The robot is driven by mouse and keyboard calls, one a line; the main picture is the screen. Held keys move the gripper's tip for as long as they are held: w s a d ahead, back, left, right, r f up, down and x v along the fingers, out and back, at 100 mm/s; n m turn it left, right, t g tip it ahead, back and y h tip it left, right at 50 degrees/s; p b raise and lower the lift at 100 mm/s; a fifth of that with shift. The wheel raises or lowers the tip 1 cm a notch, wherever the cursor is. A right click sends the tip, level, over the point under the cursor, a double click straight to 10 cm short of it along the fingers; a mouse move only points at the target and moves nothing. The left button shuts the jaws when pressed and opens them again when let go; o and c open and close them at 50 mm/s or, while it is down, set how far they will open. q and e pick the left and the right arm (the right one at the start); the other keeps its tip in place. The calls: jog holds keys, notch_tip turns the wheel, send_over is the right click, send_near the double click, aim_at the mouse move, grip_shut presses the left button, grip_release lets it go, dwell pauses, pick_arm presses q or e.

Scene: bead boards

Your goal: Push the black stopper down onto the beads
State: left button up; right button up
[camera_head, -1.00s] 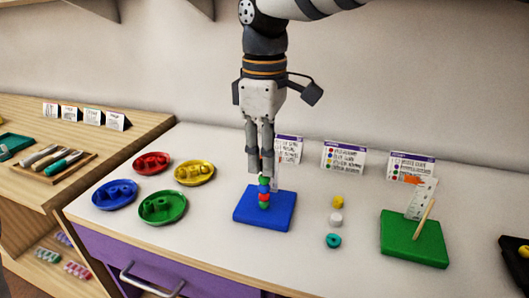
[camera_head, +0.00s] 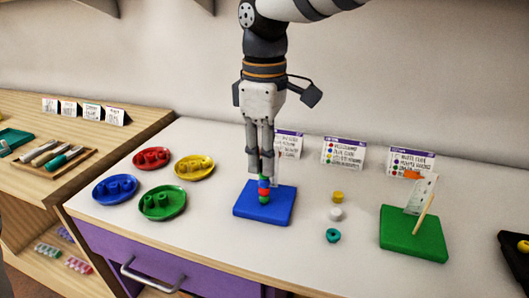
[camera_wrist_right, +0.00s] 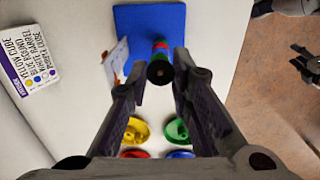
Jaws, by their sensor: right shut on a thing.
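My right gripper (camera_head: 262,178) points straight down over the blue board (camera_head: 280,206). It is shut on the black stopper (camera_wrist_right: 160,73), which shows between the fingertips in the right wrist view. The stopper is at the top of the upright bead stack on this board. Red and green beads (camera_head: 264,196) show under the fingertips in the head view. The fingers hide the top of the stack, so I cannot tell whether stopper and beads touch. A dark forked part, seemingly my left gripper (camera_wrist_right: 305,65), shows at the right edge of the wrist view; its opening is unclear.
Red (camera_head: 153,158), yellow (camera_head: 194,167), blue (camera_head: 115,189) and green (camera_head: 162,202) dishes of pieces stand left. Loose yellow, white and teal beads (camera_head: 333,236) lie right of the board. A green board (camera_head: 412,234) with a leaning stick stands further right. Cards (camera_head: 343,153) stand behind.

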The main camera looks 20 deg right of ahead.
dwell(0.3)
jog(key=o, duration=0.8)
jog(key=shift+o, duration=0.2)
notch_tip(320, 180, up, 12)
